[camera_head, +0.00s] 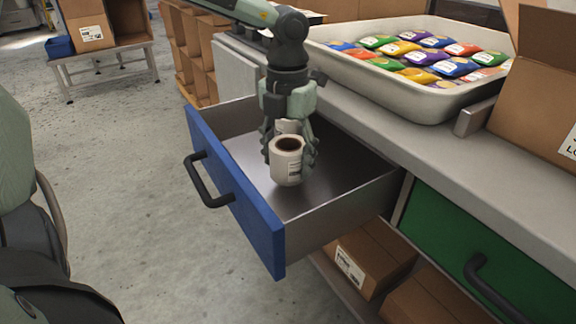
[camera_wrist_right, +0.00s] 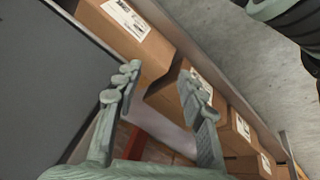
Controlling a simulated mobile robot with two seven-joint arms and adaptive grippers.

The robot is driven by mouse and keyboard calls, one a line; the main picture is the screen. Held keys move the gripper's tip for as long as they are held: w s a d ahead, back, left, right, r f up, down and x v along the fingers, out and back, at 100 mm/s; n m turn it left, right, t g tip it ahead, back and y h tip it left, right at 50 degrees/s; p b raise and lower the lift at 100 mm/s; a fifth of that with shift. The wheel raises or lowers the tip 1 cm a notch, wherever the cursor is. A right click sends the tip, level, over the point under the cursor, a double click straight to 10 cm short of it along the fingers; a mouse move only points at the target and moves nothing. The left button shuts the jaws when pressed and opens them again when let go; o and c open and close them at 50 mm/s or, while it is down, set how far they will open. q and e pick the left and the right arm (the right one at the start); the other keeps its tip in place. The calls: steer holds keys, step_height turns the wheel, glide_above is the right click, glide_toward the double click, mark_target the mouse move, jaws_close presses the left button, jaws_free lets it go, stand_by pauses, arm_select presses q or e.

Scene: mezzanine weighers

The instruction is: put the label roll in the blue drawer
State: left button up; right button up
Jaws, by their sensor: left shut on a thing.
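The label roll (camera_head: 286,161) is white with a brown core and a printed label on its side. My left gripper (camera_head: 289,150) points down and is shut on it, inside the outline of the open blue drawer (camera_head: 232,195). I cannot tell whether the roll touches the drawer's metal floor. A pale shape shows behind the roll between the fingers; I cannot tell what it is. In the right wrist view my right gripper (camera_wrist_right: 158,97) is open, with nothing held between its fingers.
A white tray (camera_head: 433,105) of colourful packets stands on the counter. A green drawer (camera_head: 500,247) is closed at the right. Cardboard boxes (camera_head: 366,258) sit on the shelf below; boxes also show in the right wrist view (camera_wrist_right: 128,37). The drawer's metal floor is otherwise largely bare.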

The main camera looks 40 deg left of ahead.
arm_select(q)
step_height(320, 180, down, 2)
steer(key=shift+f, duration=0.15)
steer(key=o, duration=1.3)
arm_select(e)
steer(key=shift+w+a+r+t, duration=0.15)
steer(key=shift+w+a+t, duration=0.35)
steer(key=shift+w, duration=0.3)
